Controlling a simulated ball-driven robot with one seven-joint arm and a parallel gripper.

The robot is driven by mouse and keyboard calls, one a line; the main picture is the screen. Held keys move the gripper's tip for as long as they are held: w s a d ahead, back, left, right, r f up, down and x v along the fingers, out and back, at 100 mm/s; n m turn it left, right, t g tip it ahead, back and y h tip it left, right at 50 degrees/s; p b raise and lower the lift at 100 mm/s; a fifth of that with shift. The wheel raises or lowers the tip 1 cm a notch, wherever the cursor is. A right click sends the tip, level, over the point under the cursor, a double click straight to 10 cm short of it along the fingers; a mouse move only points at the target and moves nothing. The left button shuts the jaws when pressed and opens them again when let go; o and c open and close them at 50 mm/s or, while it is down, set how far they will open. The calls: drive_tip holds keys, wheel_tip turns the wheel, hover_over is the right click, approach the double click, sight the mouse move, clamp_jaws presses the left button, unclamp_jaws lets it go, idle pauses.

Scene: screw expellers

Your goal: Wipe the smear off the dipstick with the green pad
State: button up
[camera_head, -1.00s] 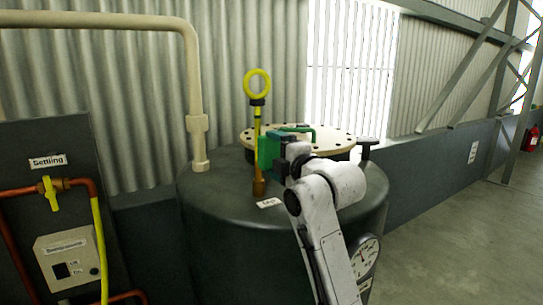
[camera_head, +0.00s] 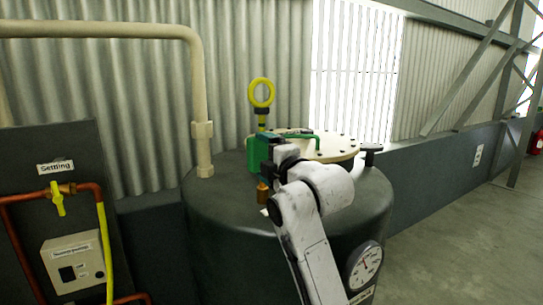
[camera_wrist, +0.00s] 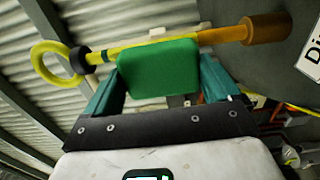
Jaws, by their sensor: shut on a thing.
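The dipstick (camera_head: 262,121) stands upright on top of the dark tank, with a yellow ring handle and a black collar. Its lower end meets a brass fitting (camera_head: 263,192). The wrist view shows the dipstick (camera_wrist: 130,43) running across behind the pad to the brass fitting (camera_wrist: 265,29). My gripper (camera_wrist: 160,84) is shut on the green pad (camera_wrist: 158,68), which also shows in the head view (camera_head: 254,154). The pad overlaps the dipstick's middle; I cannot tell if they touch. An amber stretch shows between pad and fitting. Any smear behind the pad is hidden.
The tank (camera_head: 225,225) has a pale bolted lid (camera_head: 340,147) with a green handle just behind my gripper. A gauge (camera_head: 364,265) is on its front right. A cream pipe (camera_head: 198,100) rises at the left. A panel (camera_head: 75,235) with copper piping and a yellow valve stands farther left.

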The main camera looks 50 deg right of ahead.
drive_tip(key=shift+w+r+p, duration=0.1)
drive_tip(key=shift+r+p, duration=0.8)
drive_tip(key=shift+r, duration=0.3)
drive_tip(key=d, duration=0.2)
drive_tip(key=s+d, duration=0.1)
drive_tip(key=d, duration=0.1)
drive_tip(key=shift+s+f, duration=0.1)
drive_tip(key=shift+s, duration=0.05)
drive_tip(key=shift+a, duration=0.1)
drive_tip(key=shift+v, duration=2.95)
drive_tip(key=v, duration=0.3)
drive_tip(key=shift+p, duration=0.35)
